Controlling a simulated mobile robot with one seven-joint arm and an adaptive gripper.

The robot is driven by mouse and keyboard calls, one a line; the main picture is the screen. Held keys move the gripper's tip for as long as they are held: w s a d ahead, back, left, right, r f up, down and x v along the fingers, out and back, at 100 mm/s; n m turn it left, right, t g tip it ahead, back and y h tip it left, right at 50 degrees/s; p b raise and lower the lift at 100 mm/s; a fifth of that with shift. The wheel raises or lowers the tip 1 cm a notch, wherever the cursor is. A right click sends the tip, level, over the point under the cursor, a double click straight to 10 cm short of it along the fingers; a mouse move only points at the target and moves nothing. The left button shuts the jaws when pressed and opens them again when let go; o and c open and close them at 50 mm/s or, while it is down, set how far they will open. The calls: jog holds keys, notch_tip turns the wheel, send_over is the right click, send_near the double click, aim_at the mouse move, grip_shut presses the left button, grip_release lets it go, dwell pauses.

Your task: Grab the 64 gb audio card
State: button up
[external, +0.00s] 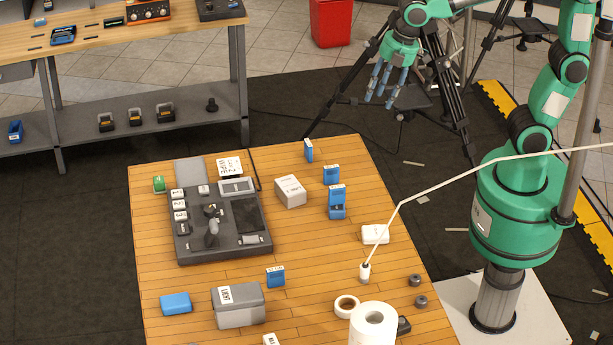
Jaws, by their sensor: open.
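Several small blue items with pale labels are on the wooden table: one upright near the far edge (308,151), one just in front of it (331,175), a taller one (337,203), and one (275,278) behind the grey case. The labels are too small to read, so I cannot tell which is the 64 gb audio card. My gripper (380,101) is open and empty, pointing down, raised beyond the table's far right corner and apart from all of these items.
A dark control panel (183,254) sits at the left of the table (330,270). Nearby are a white box (290,191), a grey case (240,308), a flat blue block (175,303), a tape ring (347,306) and a paper roll (374,330).

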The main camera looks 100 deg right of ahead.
jog(key=w+d+f+n+g, duration=0.1)
jog(key=w+d+f+n, duration=0.2)
jog(key=w+d, duration=0.3)
jog(key=n+g+p, duration=0.2)
jog(key=n, duration=0.7)
send_over(307, 143)
notch_tip(307, 143, down, 19)
jog(key=shift+w+r+y, duration=0.15)
jog(key=shift+y, duration=0.25)
jog(key=shift+d, duration=0.1)
jog(key=shift+m, duration=0.3)
jog(key=shift+f+b, duration=0.3)
jog(key=shift+f, duration=4)
jog(key=shift+f, duration=0.15)
jog(key=shift+f+b, duration=0.3)
jog(key=shift+f, duration=2.15)
